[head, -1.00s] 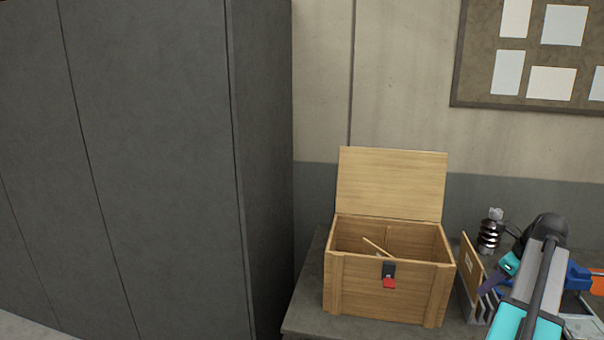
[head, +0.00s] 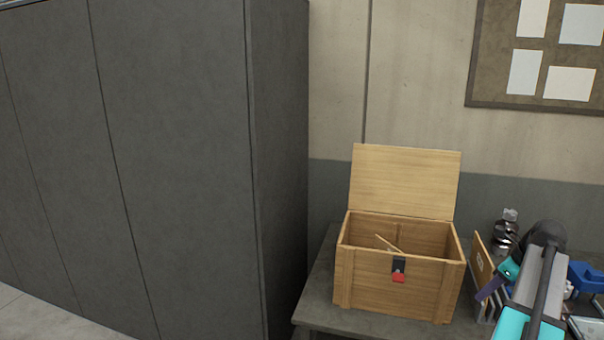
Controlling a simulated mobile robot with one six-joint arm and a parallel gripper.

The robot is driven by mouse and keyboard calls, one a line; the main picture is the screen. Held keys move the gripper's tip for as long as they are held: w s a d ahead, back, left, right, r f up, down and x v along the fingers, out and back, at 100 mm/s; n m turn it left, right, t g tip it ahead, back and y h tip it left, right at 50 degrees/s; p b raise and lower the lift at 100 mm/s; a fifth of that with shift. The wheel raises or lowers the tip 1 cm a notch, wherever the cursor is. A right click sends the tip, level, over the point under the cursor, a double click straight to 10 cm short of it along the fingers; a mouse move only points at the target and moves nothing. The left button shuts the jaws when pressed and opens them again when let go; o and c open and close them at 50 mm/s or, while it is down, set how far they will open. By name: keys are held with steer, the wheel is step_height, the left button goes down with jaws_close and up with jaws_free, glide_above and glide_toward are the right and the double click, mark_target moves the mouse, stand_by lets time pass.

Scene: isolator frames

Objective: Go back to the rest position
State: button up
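My arm (head: 540,285), with teal, grey and black parts, reaches up from the bottom right of the head view to a dark rounded joint. A small teal part with a purple piece (head: 491,288) shows just left of it. It seems to belong to the end of my arm, but I cannot make out two fingertips. I cannot tell whether my gripper is open or shut, or whether it holds anything. It is near the right side of the wooden box, in front of the cluttered part of the table.
An open wooden box (head: 390,285) with a red and black latch stands on the grey table (head: 322,312), a thin stick inside. A dark ribbed object (head: 505,228), upright boards (head: 482,262) and a blue object (head: 586,276) crowd the right. A tall grey cabinet (head: 180,170) fills the left.

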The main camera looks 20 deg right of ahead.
steer(key=w+a+f+n+g+y+b, duration=0.1)
steer(key=w+a+f+n+y+b, duration=0.1)
steer(key=w+a+f, duration=0.7)
steer(key=w+a+f+n+g+y+b, duration=0.25)
steer(key=a+f+n+g, duration=0.25)
steer(key=a+f, duration=2.25)
steer(key=s+a+f+n+g+h+b, duration=0.15)
steer(key=s+a+f+n, duration=0.25)
steer(key=s+a+f, duration=0.4)
steer(key=s+a+f+n+g+h+b, duration=0.15)
steer(key=s+a+f+n, duration=0.25)
steer(key=a+f, duration=0.45)
steer(key=s+a+f+n+h, duration=0.1)
steer(key=s+a+f+n, duration=0.1)
steer(key=s+n, duration=0.4)
steer(key=s+a+f+n+h+b, duration=0.1)
steer(key=s+f+n, duration=0.3)
steer(key=s+n, duration=0.3)
steer(key=n, duration=0.5)
steer(key=shift+a+f+g+h+b, duration=0.3)
steer(key=shift+a+f+h, duration=0.05)
steer(key=shift+f, duration=0.05)
